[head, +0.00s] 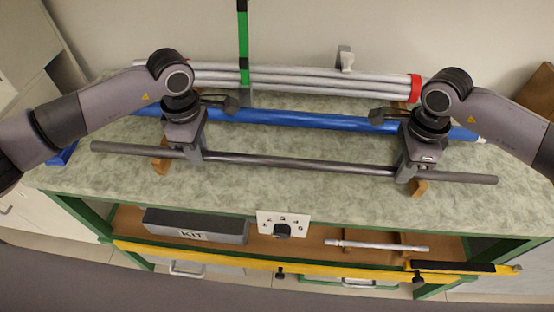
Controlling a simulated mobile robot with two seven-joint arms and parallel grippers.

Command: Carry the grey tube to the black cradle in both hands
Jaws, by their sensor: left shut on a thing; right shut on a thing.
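The dark grey tube (300,163) spans the front of the worktop in the head view, running nearly level from left to right. My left gripper (198,152) is shut on it left of its middle. My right gripper (404,170) is shut on it toward its right end. Both ends stick out past the grippers. Wooden rests, one at left (161,165) and one at right (418,187), show by the tube near the grippers; I cannot tell whether it touches them. I cannot make out a black cradle with certainty.
Behind lie a blue tube (290,119) and a bundle of pale tubes (300,80) with a red band and a green upright (243,50). Below the worktop (270,190) are a grey KIT box (195,226), a dial plate (283,225) and a yellow bar (330,263).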

